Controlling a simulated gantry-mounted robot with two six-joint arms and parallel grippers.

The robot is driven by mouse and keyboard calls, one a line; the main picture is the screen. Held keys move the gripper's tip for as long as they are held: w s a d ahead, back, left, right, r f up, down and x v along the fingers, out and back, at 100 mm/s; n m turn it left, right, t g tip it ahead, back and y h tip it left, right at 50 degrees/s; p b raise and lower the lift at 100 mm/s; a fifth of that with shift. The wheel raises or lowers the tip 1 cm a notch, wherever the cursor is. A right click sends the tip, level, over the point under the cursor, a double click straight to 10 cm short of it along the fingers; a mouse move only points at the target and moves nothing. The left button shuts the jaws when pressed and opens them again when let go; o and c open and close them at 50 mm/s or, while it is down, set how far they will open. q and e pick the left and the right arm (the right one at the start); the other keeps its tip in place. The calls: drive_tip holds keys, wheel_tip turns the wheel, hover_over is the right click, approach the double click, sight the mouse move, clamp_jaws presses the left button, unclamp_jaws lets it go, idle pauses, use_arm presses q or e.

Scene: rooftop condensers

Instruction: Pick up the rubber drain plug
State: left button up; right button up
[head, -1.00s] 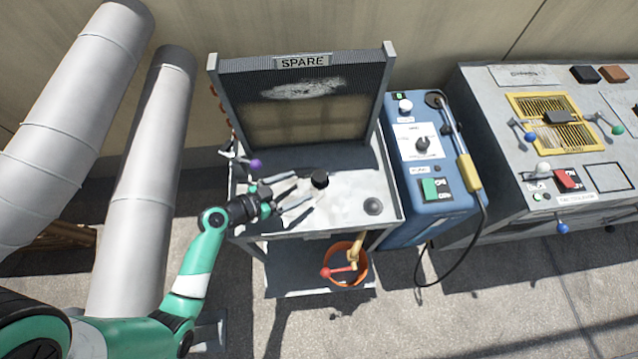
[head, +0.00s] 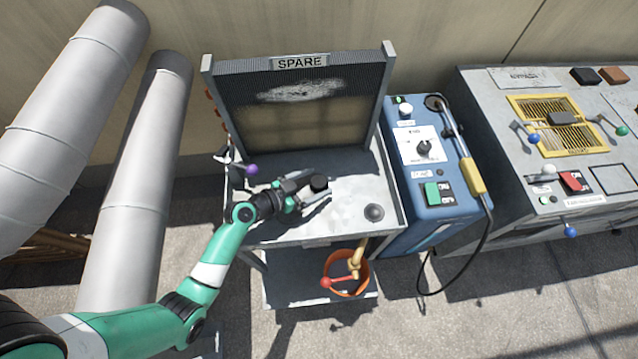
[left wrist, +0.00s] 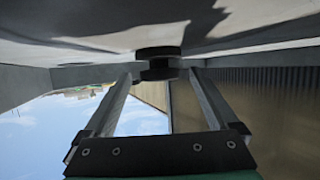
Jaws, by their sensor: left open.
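The rubber drain plug (head: 319,183) is a small black round piece on the pale top of the cart (head: 348,200). My left gripper (head: 316,191) is open, low over the cart top, with its fingers reaching to the plug from the left. In the left wrist view the plug (left wrist: 158,62) shows as a stacked dark disc, centred between the tips of the open fingers (left wrist: 160,72). My right gripper is not in view.
A grey dome (head: 374,212) sits on the cart top to the right. The SPARE panel (head: 300,105) rises behind. A purple ball-ended lever (head: 251,169) is at the left edge. An orange bucket (head: 345,275) stands below; a blue box (head: 430,175) stands right.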

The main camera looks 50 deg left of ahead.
sight(315, 186)
use_arm(q)
clamp_jaws()
idle(0.3)
drive_tip(key=shift+r, duration=0.1)
drive_tip(key=r+p, duration=0.2)
drive_tip(key=r, duration=0.1)
drive_tip(key=r+p, duration=0.1)
drive_tip(key=shift+s+d+r+p, duration=0.2)
drive_tip(key=shift+d+r+p, duration=0.1)
drive_tip(key=s+d+r+p, duration=0.6)
drive_tip(key=d+r+p, duration=0.2)
drive_tip(key=d, duration=0.4)
drive_tip(key=shift+r+p, duration=0.15)
drive_tip(key=shift+p, duration=0.35)
